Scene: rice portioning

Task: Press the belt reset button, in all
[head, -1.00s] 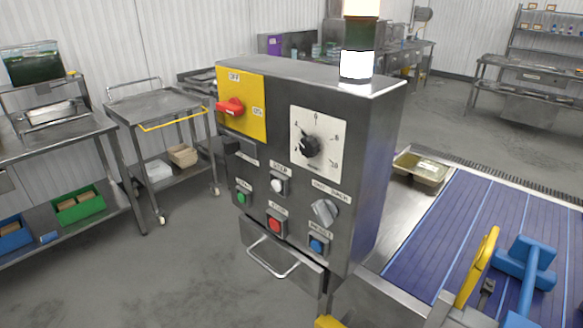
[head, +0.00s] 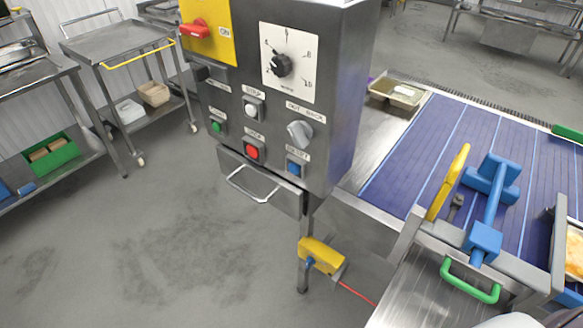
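The blue button (head: 294,169) sits at the lower right of the steel control box (head: 345,110); its small label appears to read RESET. To its left is a red button (head: 254,150), and further left a green button (head: 217,126). A white button (head: 252,109) is above the red one. A grey selector knob (head: 299,134) is just above the blue button. Nothing touches the blue button and it is in plain sight. Neither gripper shows in the head view.
A black dial (head: 281,65) and red switch (head: 195,29) are higher on the box. The floor (head: 160,245) left is clear.

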